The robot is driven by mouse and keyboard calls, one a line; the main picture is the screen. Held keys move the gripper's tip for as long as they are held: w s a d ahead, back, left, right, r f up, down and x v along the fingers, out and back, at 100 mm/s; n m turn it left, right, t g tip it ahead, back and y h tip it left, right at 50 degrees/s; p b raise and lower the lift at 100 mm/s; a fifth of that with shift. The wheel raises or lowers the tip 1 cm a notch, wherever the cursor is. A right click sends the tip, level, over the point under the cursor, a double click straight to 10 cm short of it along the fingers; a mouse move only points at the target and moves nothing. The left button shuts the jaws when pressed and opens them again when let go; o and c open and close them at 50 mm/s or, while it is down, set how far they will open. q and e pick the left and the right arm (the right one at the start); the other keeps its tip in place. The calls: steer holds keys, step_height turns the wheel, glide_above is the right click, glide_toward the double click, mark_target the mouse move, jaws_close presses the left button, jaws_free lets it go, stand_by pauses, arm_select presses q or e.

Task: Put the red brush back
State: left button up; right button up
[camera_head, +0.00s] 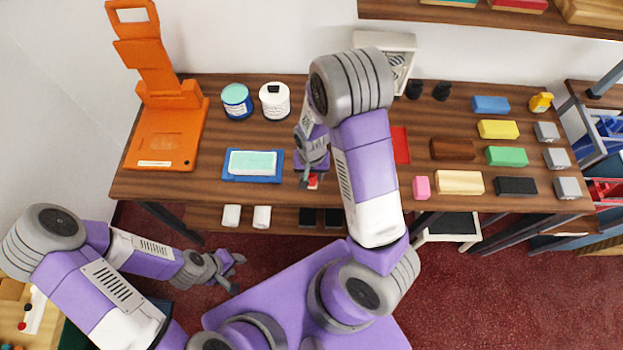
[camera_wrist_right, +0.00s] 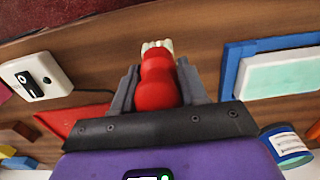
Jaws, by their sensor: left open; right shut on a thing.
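The red brush (camera_wrist_right: 157,88) has a rounded red handle and pale bristles (camera_wrist_right: 157,46). In the right wrist view it sits between the two grey fingers of my right gripper (camera_wrist_right: 158,78), which is shut on it. In the head view my right gripper (camera_head: 311,177) is over the counter's front middle, just right of the blue tray, and only a small red bit of the brush (camera_head: 313,181) shows. A red flat mat (camera_head: 401,145) lies right of my right arm, which partly hides it. My left gripper (camera_head: 238,273) is open and empty, off the counter's front.
A blue tray (camera_head: 228,175) holds a pale teal block (camera_head: 253,162). An orange stand (camera_head: 165,130) and two jars (camera_head: 237,101) (camera_head: 275,101) are at left and back. Several coloured blocks (camera_head: 506,156) fill the right side. A white device (camera_wrist_right: 38,80) with a black switch shows in the wrist view.

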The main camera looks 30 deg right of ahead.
mark_target(311, 180)
step_height(311, 180, down, 4)
steer(key=shift+r, duration=0.25)
steer(key=shift+f+b, duration=0.1)
steer(key=shift+b, duration=0.25)
steer(key=o, duration=1)
